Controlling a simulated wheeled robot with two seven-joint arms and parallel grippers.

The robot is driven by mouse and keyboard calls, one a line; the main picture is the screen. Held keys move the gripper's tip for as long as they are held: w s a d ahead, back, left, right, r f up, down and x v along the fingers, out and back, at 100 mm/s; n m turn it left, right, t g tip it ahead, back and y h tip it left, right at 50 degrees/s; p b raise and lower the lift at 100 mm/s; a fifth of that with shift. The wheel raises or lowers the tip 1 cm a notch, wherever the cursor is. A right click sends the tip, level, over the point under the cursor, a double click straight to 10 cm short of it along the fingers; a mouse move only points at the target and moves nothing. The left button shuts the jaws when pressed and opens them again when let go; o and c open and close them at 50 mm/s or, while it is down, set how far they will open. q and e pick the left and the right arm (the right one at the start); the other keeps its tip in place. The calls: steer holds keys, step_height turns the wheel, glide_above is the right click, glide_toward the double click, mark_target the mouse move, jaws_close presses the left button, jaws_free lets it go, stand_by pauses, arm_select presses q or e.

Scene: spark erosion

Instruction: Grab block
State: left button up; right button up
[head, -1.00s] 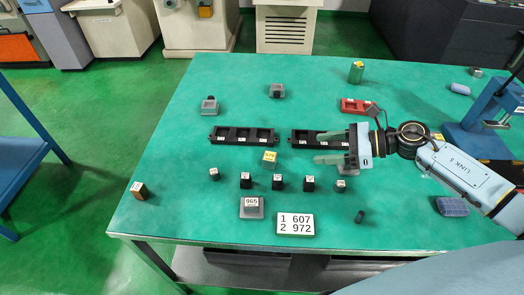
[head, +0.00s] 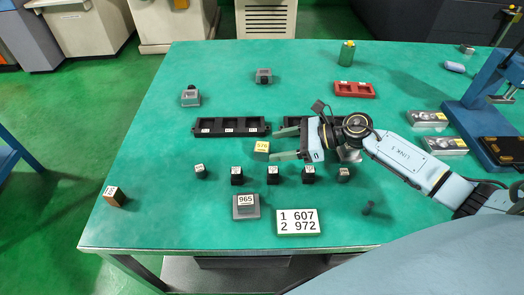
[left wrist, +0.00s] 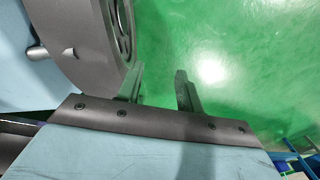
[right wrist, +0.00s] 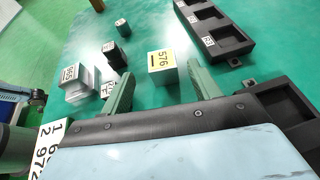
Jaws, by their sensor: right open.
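Black blocks (head: 237,177) (head: 272,176) (head: 308,175) with white labels stand in a row nearer me. My left gripper (left wrist: 160,78) is open and empty, with green floor beyond it.
A black tray (head: 220,133) with compartments lies behind the yellow block; a second one (head: 293,122) is partly hidden by my right gripper. A grey block marked 965 (head: 245,208), a number card (head: 297,222) and a brown block (head: 115,198) are nearer the front. A blue press (head: 480,110) stands right.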

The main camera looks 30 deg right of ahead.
mark_target(265, 146)
steer(key=x, duration=0.5)
steer(key=shift+w+a+f, duration=0.15)
steer(key=shift+w+a, duration=0.05)
steer(key=shift+w, duration=0.15)
steer(key=shift+c, duration=0.3)
steer(key=c, duration=1.1)
